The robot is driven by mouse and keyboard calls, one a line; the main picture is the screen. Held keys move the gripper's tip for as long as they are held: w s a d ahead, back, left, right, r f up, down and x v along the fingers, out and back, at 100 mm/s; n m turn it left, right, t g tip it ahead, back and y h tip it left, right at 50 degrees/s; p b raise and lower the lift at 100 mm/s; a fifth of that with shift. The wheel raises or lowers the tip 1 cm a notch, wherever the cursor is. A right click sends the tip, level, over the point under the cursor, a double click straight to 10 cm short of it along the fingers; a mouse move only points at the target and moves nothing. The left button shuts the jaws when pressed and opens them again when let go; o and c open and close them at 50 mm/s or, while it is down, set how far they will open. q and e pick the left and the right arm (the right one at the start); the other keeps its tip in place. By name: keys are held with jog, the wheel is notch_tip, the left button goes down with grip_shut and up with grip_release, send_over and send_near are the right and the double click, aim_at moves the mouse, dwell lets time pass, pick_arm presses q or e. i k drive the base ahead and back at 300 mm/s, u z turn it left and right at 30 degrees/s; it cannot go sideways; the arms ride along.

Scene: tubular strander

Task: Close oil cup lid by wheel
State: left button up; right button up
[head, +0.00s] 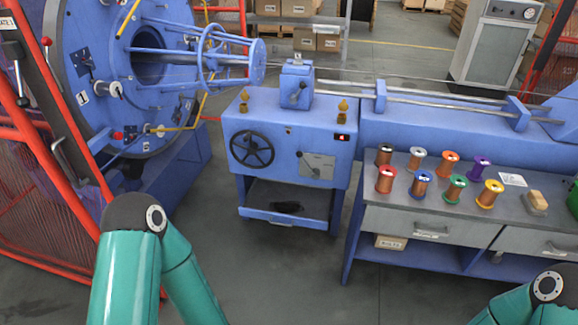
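A blue cabinet (290,125) with a black spoked handwheel (251,148) on its front face stands near the middle of the head view. A small brass oil cup (244,101) sits on the cabinet top, above and slightly left of the handwheel. A second brass oil cup (343,108) stands at the right end of the same top. Both are too small to tell whether their lids are open or shut. My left arm shows at the lower left and my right arm at the lower right. Both grippers are out of view.
A grey bench (395,200) with several wire spools stands at right. Red guard rails (62,125) and a large blue disc (110,65) stand at left. A blue cage (208,55) reaches toward the cabinet. The floor in front of the cabinet is clear.

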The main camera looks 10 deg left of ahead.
aim_at(244, 96)
jog(key=u, duration=1.15)
jog(key=i, duration=1.45)
jog(key=z, duration=0.6)
jog(key=i, duration=1)
jog(key=u, duration=0.05)
